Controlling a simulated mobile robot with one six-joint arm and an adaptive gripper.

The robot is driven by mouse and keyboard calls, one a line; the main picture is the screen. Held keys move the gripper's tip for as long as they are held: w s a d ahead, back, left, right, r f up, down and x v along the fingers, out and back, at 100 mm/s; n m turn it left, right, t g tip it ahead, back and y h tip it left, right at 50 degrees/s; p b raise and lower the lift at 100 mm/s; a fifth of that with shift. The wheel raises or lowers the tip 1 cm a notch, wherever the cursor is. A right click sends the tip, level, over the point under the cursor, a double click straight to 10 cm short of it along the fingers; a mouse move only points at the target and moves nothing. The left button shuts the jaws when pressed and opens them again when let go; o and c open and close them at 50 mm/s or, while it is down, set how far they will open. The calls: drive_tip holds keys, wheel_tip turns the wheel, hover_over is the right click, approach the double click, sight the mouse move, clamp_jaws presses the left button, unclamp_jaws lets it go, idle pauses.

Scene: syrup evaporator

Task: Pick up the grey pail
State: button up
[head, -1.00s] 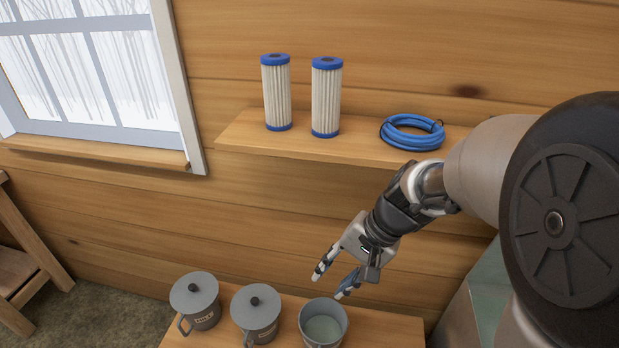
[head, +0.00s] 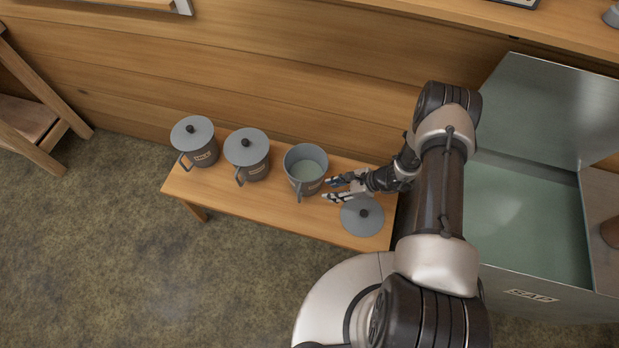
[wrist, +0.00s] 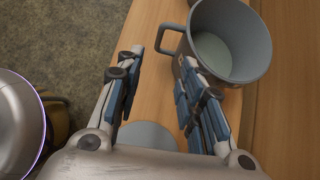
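Several grey containers stand in a row on the wooden bench (head: 275,205). The open grey pail (head: 306,172) is at the right of the row, with pale liquid inside and its handle towards the front. It also shows in the wrist view (wrist: 231,45). Two lidded grey pails, the left (head: 195,142) and the middle (head: 247,155), stand to its left, upright. A loose grey lid (head: 362,217) with a dark knob lies on the bench to its right. My gripper (head: 327,190) is open and empty, just right of the open pail, its fingers pointing at it.
A metal tank (head: 520,292) labelled SAP, with its lid raised and pale liquid inside, stands right of the bench. A wooden wall (head: 300,70) runs behind the bench. A wooden chair or stand (head: 40,140) is at the far left. The floor (head: 150,270) in front is clear.

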drive_tip(key=b, duration=0.4)
approach(299, 203)
drive_tip(key=a, duration=0.2)
drive_tip(key=shift+w+a+f+b, duration=0.4)
drive_tip(key=shift+a+f, duration=0.15)
drive_tip(key=shift+a, duration=0.25)
drive_tip(key=shift+w+a+f+b, duration=0.45)
drive_tip(key=shift+a+f, duration=0.1)
drive_tip(key=shift+a, duration=0.25)
drive_tip(key=shift+w+a+f+b, duration=0.4)
drive_tip(key=shift+a+f, duration=0.15)
drive_tip(key=shift+a, duration=0.25)
drive_tip(key=shift+r, duration=0.1)
drive_tip(key=shift+c, duration=0.5)
drive_tip(key=c, duration=0.7)
clamp_jaws()
drive_tip(key=shift+s, duration=0.1)
